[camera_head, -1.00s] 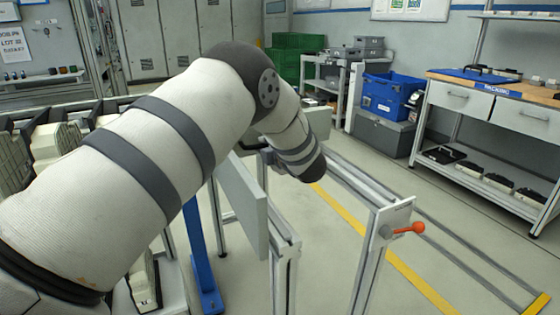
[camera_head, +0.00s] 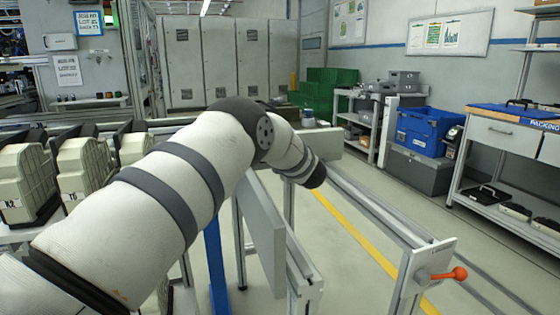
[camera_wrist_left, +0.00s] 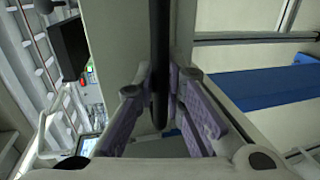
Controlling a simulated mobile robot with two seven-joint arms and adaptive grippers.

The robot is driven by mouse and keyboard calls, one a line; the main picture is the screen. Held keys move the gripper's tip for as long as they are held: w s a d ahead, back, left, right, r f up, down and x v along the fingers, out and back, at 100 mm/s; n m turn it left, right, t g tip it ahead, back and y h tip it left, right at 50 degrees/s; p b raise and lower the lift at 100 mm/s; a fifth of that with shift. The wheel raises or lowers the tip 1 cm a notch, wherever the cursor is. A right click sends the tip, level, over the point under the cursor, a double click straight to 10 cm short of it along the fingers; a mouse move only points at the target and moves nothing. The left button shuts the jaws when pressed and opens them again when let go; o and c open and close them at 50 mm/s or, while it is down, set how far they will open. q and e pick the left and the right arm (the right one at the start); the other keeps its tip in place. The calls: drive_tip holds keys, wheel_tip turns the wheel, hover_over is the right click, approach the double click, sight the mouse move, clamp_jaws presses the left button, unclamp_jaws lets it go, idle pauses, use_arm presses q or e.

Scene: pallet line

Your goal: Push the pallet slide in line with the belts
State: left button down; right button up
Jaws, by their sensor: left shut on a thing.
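My left arm crosses the head view from the lower left, and its gripper is hidden there. In the left wrist view my left gripper (camera_wrist_left: 162,112) is closed around a dark upright bar (camera_wrist_left: 160,60), which runs up in front of a pale panel (camera_wrist_left: 125,40). In the head view, a grey upright plate (camera_head: 264,230) on an aluminium frame stands just beyond my arm. I cannot tell which part is the pallet slide, or whether it lines up with the belts. My right gripper is in neither view.
A rail frame (camera_head: 385,208) with an orange-knobbed lever (camera_head: 457,273) stands at the right. Several pale cased units (camera_head: 25,178) sit in a row at the left. A blue bin (camera_head: 425,130) and a packing bench (camera_head: 510,135) are beyond. Floor around the yellow line (camera_head: 355,240) is clear.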

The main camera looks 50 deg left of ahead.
use_arm(q)
drive_tip(key=shift+a+r, duration=0.15)
drive_tip(key=shift+r, duration=0.2)
drive_tip(key=c, duration=2)
unclamp_jaws()
drive_tip(key=shift+c, duration=0.2)
drive_tip(key=o, duration=0.4)
drive_tip(key=shift+w+a+f, duration=0.15)
drive_tip(key=shift+f, duration=0.1)
drive_tip(key=v, duration=1.2)
